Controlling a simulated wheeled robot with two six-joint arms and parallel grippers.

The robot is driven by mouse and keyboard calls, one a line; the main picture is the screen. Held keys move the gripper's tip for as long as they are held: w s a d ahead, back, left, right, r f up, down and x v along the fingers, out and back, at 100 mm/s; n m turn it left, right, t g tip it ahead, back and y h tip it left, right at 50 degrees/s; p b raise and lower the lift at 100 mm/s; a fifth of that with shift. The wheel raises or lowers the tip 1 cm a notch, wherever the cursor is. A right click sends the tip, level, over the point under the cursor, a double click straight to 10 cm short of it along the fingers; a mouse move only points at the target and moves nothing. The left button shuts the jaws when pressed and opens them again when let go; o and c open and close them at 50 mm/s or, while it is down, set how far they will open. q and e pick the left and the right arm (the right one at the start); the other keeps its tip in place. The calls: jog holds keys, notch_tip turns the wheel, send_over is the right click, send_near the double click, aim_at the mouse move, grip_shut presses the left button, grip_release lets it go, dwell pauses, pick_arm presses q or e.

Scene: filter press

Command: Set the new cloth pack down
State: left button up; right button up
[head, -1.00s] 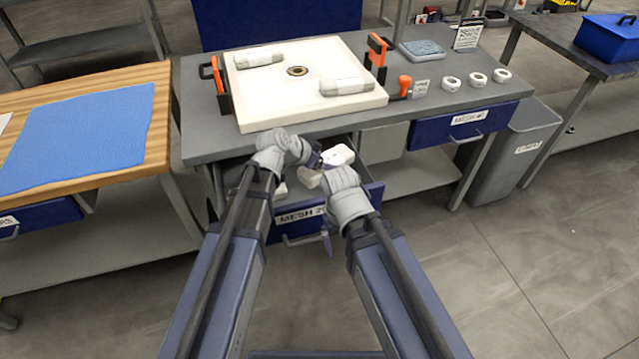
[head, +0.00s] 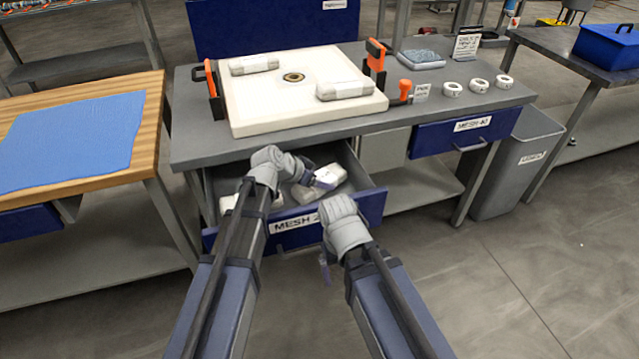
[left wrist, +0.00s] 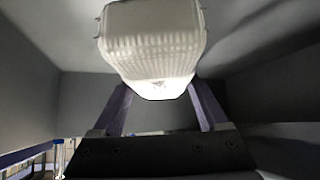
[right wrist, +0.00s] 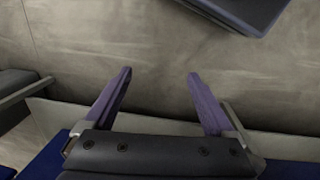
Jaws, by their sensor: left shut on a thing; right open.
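My left gripper (head: 312,178) is shut on a white, ribbed cloth pack (head: 330,176), which also shows between its fingers in the left wrist view (left wrist: 152,45). The pack is in or just above the open drawer (head: 373,206) labelled MESH 2, its last characters hidden. I cannot tell whether it touches the drawer floor. Another white pack (head: 293,193) lies in the drawer, partly hidden by my arm. My right gripper (head: 327,262) is in front of the drawer; in the right wrist view (right wrist: 158,90) its fingers are apart and empty.
On the bench (head: 205,146) above, a white filter plate (head: 290,118) carries two pale packs (head: 255,64) (head: 345,89) between orange-handled clamps. A shut MESH-labelled drawer (head: 425,142) and a grey bin (head: 520,165) stand right.

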aim_at(299, 191)
pick_arm(q)
jog(key=shift+f+b, duration=0.7)
jog(key=shift+f, duration=0.05)
jog(key=shift+r, duration=0.15)
jog(key=shift+f, duration=0.25)
jog(key=o, duration=1.5)
jog(key=shift+r, duration=0.1)
jog(key=shift+s+a+r+p, duration=0.1)
jog(key=shift+r+p, duration=0.3)
jog(key=shift+r, duration=0.05)
jog(key=p+v, duration=0.7)
jog(key=v, duration=0.3)
jog(key=shift+r, duration=0.1)
jog(key=shift+s+a+r+p, duration=0.3)
jog(key=shift+a+r+p, duration=0.05)
jog(key=shift+a+p, duration=0.1)
